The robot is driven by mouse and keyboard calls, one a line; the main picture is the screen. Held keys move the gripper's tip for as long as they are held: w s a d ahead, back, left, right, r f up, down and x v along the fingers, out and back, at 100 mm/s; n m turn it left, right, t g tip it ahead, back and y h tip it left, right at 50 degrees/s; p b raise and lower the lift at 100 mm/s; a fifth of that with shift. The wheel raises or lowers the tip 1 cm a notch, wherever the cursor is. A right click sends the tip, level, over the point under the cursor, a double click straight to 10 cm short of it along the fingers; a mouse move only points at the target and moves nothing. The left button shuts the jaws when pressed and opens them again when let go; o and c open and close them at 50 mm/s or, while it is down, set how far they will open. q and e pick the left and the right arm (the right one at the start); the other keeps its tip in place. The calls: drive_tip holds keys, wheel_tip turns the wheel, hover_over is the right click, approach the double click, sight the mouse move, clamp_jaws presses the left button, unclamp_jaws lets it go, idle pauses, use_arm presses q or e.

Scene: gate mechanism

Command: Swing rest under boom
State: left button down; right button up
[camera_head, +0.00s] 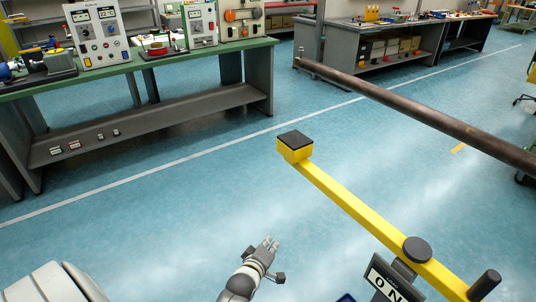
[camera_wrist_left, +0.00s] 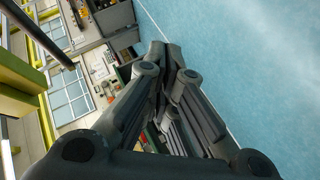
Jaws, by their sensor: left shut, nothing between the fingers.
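The boom (camera_head: 420,120), a long dark brown pipe, runs from the upper middle to the right edge in the head view. The rest (camera_head: 362,213) is a yellow arm with a black-topped yellow pad block (camera_head: 295,146) at its far end. The block is to the left of the boom in the picture, apart from it, over open floor. A black knob (camera_head: 417,249) and a dark upright post (camera_head: 484,285) are at the near end. My left gripper (camera_head: 270,243) is shut and empty, left of the yellow arm and not touching it. Its closed fingers (camera_wrist_left: 168,50) fill the left wrist view. My right gripper is not in view.
A sign (camera_head: 392,284) hangs below the yellow arm. A green-topped workbench (camera_head: 130,68) with equipment stands at the upper left. More benches (camera_head: 385,40) stand at the back. The blue floor between is clear.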

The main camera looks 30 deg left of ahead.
use_arm(q)
drive_tip(key=w+a+r+n+t+y, duration=0.1)
drive_tip(key=a+r+n, duration=0.3)
drive_tip(key=r, duration=0.7)
drive_tip(key=w+a+r+n+t+y, duration=0.1)
drive_tip(key=a+r+n+t+y, duration=0.1)
drive_tip(key=r, duration=0.8)
drive_tip(key=shift+a+r+n+y, duration=0.4)
drive_tip(key=shift+a+n+y, duration=0.2)
drive_tip(key=shift+a+n, duration=0.45)
drive_tip(key=shift+a, duration=0.1)
drive_tip(key=shift+w, duration=0.1)
drive_tip(key=w+d+b+x, duration=0.1)
drive_tip(key=d+b+x, duration=0.1)
drive_tip(key=b+x, duration=0.5)
drive_tip(key=x, duration=0.5)
drive_tip(key=shift+w+d+r+b, duration=0.2)
drive_tip(key=shift+w+d+b, duration=0.1)
drive_tip(key=shift+w+b, duration=0.1)
